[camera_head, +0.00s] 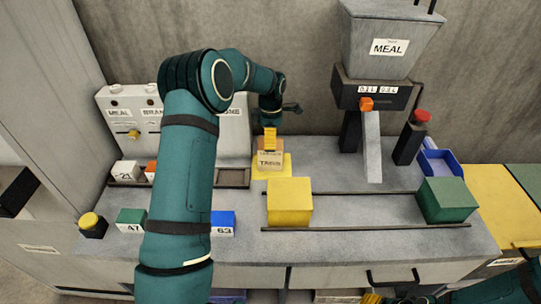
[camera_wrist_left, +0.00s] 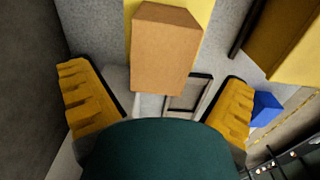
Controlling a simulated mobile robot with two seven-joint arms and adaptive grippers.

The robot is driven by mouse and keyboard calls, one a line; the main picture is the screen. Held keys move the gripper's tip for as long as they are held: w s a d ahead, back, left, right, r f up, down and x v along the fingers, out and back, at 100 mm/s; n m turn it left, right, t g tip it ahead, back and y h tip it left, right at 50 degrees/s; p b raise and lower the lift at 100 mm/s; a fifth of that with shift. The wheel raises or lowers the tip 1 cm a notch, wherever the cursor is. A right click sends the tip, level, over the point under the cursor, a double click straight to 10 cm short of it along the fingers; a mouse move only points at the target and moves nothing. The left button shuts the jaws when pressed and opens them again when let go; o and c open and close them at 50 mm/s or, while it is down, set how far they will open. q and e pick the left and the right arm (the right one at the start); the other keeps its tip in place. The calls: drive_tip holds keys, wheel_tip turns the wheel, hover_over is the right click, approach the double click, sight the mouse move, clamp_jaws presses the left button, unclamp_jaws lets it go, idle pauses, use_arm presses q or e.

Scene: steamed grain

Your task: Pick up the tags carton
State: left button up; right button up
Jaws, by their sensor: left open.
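The tags carton (camera_head: 269,161) is a small brown box lettered TAGS. It stands on a yellow mat (camera_head: 287,170) towards the back of the counter. My left gripper (camera_head: 270,137) is right above and behind the carton in the head view, and hides part of its top. In the left wrist view the carton (camera_wrist_left: 165,50) lies ahead, between the two widely spread yellow fingers of the left gripper (camera_wrist_left: 158,78). The fingers appear clear of its sides. My right gripper (camera_head: 385,298) shows only in part at the bottom edge; its jaws are unclear.
A yellow block (camera_head: 289,202) and a green block (camera_head: 447,200) stand on rails in front and to the right. The meal hopper (camera_head: 375,50) with its chute stands at the back. A blue numbered block (camera_head: 223,223) and a blue tray (camera_head: 440,163) are also on the counter.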

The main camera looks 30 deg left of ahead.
sight(270, 155)
use_arm(q)
wheel_tip(270, 155, down, 4)
drive_tip(key=shift+s+f, duration=0.1)
drive_tip(key=c, duration=1.3)
drive_tip(key=shift+r, duration=0.2)
